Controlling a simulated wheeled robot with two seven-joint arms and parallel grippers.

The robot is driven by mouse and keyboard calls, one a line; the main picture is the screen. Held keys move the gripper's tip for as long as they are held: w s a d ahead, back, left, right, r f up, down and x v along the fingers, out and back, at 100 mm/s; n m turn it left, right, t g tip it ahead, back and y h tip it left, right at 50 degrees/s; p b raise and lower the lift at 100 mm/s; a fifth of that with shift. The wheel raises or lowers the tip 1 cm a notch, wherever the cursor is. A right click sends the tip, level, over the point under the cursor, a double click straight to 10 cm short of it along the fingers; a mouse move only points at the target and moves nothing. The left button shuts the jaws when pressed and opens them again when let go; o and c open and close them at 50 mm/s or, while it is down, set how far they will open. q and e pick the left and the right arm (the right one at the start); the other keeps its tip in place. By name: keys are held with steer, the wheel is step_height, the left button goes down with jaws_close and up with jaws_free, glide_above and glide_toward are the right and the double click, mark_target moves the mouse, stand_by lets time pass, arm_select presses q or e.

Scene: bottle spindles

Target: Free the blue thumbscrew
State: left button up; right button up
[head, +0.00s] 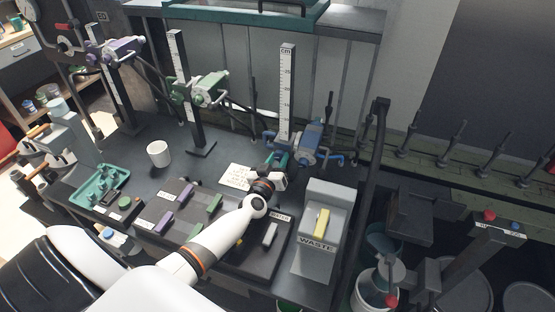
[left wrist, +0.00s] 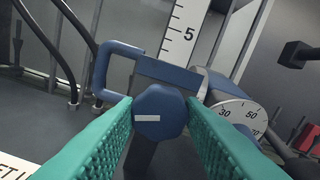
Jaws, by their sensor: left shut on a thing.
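The blue thumbscrew (left wrist: 160,112) is a faceted knob with a white mark, facing me in the left wrist view. It sits on a blue clamp (head: 311,143) at the foot of a tall cm scale (head: 287,90). My left gripper (head: 278,158) has teal ribbed fingers, one on each side of the knob, and is shut on it. The blue frame (left wrist: 102,68) and a white dial (left wrist: 240,115) with numbers show beside the knob. The screw's shaft is hidden behind the knob. My right gripper is not in view.
Green (head: 202,90) and purple (head: 117,49) clamps stand to the left on similar scales. A white cup (head: 159,154), a teal tray (head: 98,195) and a paper note (head: 236,177) lie on the bench. A grey WASTE bin (head: 327,201) stands right of my arm.

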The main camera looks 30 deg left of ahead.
arm_select(q)
steer(key=n, duration=0.3)
steer(key=shift+f, duration=0.1)
steer(key=n, duration=0.3)
steer(key=shift+n+b, duration=0.3)
steer(key=n, duration=0.3)
steer(key=shift+b, duration=0.35)
steer(key=shift+n+b, duration=0.4)
steer(key=shift+n, duration=2.1)
steer(key=o, duration=1)
